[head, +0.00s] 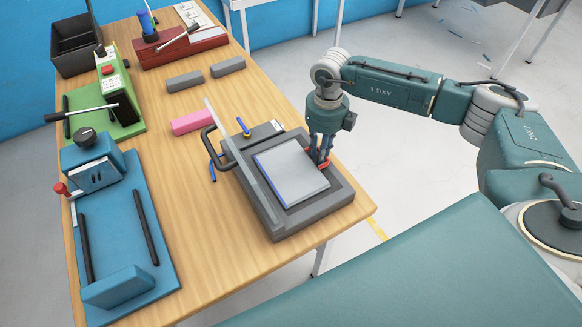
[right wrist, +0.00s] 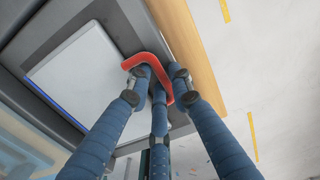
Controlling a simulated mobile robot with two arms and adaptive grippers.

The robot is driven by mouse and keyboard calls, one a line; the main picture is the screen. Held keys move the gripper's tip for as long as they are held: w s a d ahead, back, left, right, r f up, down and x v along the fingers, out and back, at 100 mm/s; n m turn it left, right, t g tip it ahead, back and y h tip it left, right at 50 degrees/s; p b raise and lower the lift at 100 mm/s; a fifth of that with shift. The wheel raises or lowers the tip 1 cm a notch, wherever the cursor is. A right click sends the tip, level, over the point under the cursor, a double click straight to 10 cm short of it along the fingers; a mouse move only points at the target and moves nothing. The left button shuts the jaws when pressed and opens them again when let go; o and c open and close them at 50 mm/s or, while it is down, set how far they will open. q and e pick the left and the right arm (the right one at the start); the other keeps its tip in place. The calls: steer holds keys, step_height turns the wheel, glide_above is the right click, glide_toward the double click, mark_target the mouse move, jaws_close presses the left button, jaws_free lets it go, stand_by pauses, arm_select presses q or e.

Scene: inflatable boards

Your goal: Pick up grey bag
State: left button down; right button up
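A flat light grey rectangular piece (head: 291,172) with a blue edge lies on the dark grey press-like device (head: 330,200) at the table's right edge. It may be the grey bag; nothing else here looks like one. It also shows in the right wrist view (right wrist: 85,75). My right gripper (head: 320,158) points down at its right side. In the right wrist view my three fingers (right wrist: 158,80) come close together around a bent red bar (right wrist: 138,60). Whether they grip it, I cannot tell. My left gripper is not in view.
A raised grey plate with a black handle (head: 212,150) stands on the device's left. A pink block (head: 192,122) and two grey blocks (head: 228,67) lie behind. A blue device (head: 112,210) and a green device (head: 118,100) stand left. The table (head: 215,265) is bare between.

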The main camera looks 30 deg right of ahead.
jaws_close()
steer(key=shift+r, duration=0.1)
